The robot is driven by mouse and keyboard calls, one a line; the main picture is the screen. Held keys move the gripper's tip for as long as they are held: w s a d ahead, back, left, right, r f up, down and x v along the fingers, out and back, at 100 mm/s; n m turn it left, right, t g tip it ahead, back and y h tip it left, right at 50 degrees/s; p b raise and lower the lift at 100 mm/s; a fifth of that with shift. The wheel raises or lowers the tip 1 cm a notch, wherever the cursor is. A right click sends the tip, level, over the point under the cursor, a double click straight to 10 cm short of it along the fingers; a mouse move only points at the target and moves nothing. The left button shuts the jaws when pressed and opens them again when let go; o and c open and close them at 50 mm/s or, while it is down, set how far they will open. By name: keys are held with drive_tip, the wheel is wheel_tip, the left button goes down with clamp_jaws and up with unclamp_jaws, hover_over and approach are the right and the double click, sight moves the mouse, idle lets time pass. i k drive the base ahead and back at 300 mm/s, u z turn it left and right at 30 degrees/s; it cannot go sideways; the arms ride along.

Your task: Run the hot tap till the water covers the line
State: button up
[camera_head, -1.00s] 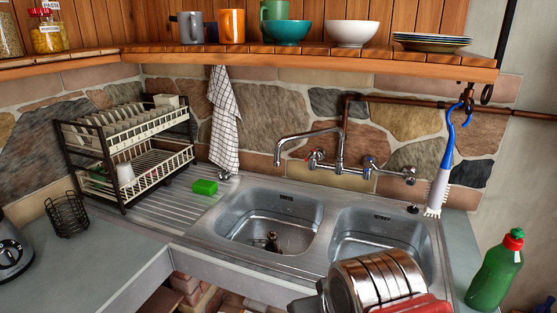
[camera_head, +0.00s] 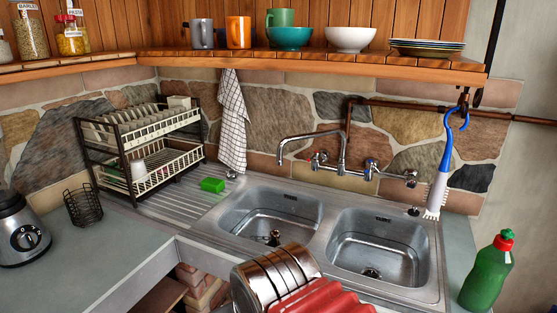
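A wall-mounted mixer tap has a swan-neck spout (camera_head: 312,136) that ends above the left basin (camera_head: 268,212). No stream shows below the spout. Its left tap handle (camera_head: 319,159) has a small reddish mark; another tap handle (camera_head: 371,168) is on the right. The left basin has a small dark upright fitting (camera_head: 273,238) at its bottom. The right basin (camera_head: 378,243) shows a drain (camera_head: 371,272). My gripper's fingers are not in view.
A green sponge (camera_head: 212,185) lies on the drainer beside a dish rack (camera_head: 140,150). A blue-handled brush (camera_head: 443,165) hangs at right. A green bottle (camera_head: 486,275) stands front right. A banded steel cylinder (camera_head: 275,275) and red ribbed part (camera_head: 322,298) block the front centre.

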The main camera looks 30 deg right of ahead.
sight(316, 154)
drive_tip(key=u, duration=1.1)
drive_tip(key=k, duration=0.65)
drive_tip(key=z, duration=0.9)
drive_tip(key=i, duration=1)
drive_tip(key=z, duration=0.05)
